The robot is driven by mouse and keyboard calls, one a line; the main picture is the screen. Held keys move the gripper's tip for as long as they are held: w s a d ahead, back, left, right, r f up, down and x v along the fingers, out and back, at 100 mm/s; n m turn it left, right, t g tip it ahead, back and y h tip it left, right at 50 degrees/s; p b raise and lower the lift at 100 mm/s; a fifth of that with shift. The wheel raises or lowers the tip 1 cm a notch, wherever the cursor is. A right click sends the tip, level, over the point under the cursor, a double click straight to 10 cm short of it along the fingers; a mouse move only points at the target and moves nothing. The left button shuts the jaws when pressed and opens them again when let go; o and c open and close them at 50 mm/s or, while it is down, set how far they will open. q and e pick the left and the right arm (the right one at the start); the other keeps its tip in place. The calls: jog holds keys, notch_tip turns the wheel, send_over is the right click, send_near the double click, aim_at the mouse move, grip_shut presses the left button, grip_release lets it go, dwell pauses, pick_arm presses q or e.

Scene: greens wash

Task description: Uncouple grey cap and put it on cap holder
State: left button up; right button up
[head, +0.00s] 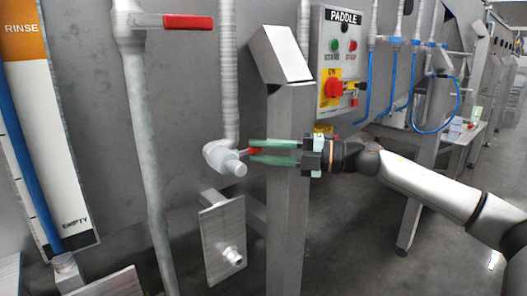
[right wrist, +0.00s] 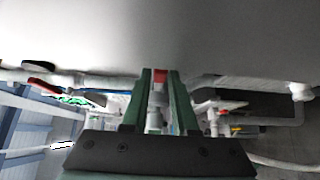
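The grey cap (head: 225,159) sits at the lower end of a vertical ribbed pipe, pointing toward the front. A red lever (head: 255,151) is at its right side. My right gripper (head: 252,151), with green fingers, reaches in from the right. Its fingertips are beside the cap, with the red lever between them. In the right wrist view the lever (right wrist: 160,76) fills the narrow gap between the fingertips; contact cannot be made out. What looks like the cap holder, a tilted plate (head: 213,228) with a short fitting (head: 232,256), is below the cap. My left gripper is out of view.
A grey post (head: 287,210) with a sloped top stands behind my right gripper. The PADDLE control box (head: 345,60) is above it. A pipe with a red handle (head: 188,22) runs down at left. Floor is open at right.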

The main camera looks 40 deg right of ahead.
jog(key=o, duration=0.3)
jog(key=shift+s+d+f+b, duration=0.2)
jog(key=shift+s+d+b, duration=0.1)
jog(key=shift+b, duration=0.15)
jog(key=b+v, duration=0.4)
jog(key=b, duration=0.1)
jog(key=shift+s+d, duration=0.2)
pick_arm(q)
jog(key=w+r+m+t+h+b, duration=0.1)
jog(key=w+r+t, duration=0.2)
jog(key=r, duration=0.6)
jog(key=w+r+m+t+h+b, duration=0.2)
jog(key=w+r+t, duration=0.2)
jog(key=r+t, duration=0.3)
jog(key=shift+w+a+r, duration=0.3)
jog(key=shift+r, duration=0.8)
pick_arm(e)
jog(key=shift+v, duration=3.6)
jog(key=shift+r, duration=0.2)
